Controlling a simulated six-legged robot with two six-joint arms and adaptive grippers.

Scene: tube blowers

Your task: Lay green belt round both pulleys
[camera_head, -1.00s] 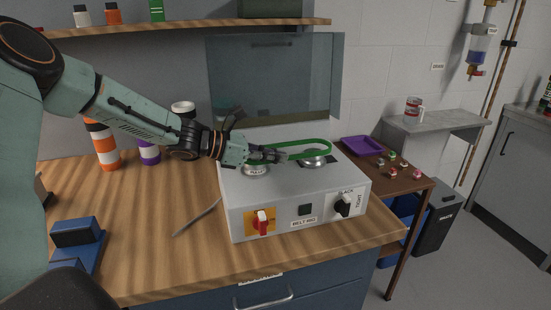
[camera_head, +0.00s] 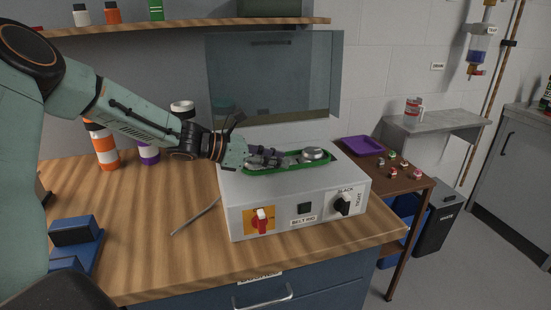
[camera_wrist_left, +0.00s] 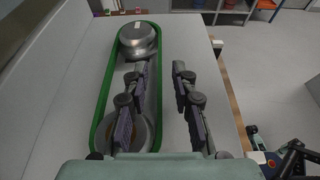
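The green belt (camera_head: 290,170) lies low on the top of the grey belt rig (camera_head: 287,194). In the left wrist view the belt (camera_wrist_left: 102,95) forms a long loop around the far pulley (camera_wrist_left: 138,38) and the near pulley (camera_wrist_left: 143,128). The far pulley also shows in the head view (camera_head: 312,154); the near one is hidden there by my gripper. My left gripper (camera_head: 278,157) is just above the loop. In the wrist view its fingers (camera_wrist_left: 161,70) stand apart, one over the inside of the loop, one outside, with the belt's right run between them.
The rig's front has a red switch (camera_head: 261,219) and a black slack/tight knob (camera_head: 343,204). A clear panel (camera_head: 272,80) stands behind the rig. A side table with a purple tray (camera_head: 362,146) stands at right.

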